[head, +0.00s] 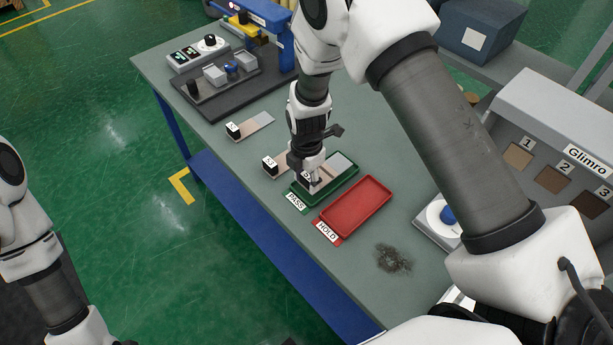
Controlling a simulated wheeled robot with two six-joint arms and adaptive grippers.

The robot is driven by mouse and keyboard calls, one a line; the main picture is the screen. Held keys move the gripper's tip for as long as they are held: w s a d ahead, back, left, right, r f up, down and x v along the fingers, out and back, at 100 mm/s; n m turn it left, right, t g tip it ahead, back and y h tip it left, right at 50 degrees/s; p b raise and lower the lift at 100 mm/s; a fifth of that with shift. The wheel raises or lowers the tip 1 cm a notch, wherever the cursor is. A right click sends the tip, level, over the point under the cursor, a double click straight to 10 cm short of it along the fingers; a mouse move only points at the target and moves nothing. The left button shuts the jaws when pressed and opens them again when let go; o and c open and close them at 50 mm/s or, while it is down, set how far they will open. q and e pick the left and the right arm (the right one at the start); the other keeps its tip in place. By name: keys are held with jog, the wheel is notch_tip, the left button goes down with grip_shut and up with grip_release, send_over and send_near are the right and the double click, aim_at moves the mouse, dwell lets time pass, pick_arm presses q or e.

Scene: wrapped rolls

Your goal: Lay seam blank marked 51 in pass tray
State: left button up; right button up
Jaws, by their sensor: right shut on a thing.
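The green pass tray (349,182), labelled PASS, lies on the bench. My right gripper (309,182) is at the tray's near-left end, pointing down and shut on a seam blank (340,162). The held blank's pale plate shows within the tray outline. Its mark is mostly hidden by the fingers, and I cannot tell whether it touches the tray floor. Another blank (272,161), apparently marked 53, lies just left of the tray, partly behind my gripper. A further blank (258,122) lies farther back, its mark too small to read surely. My left gripper is out of view.
A red hold tray (357,203) lies right beside the pass tray. A dark fixture plate (212,94) with a blue press stands at the back. A grey Glimro box (548,130) is at the right. A dark smudge (394,258) marks the bench; bare bench surrounds it.

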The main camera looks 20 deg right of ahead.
jog(key=shift+f+b, duration=0.55)
jog(key=shift+f, duration=0.65)
jog(key=o, duration=1.3)
jog(key=shift+r, duration=0.15)
notch_tip(320, 180, up, 12)
jog(key=shift+f, duration=0.1)
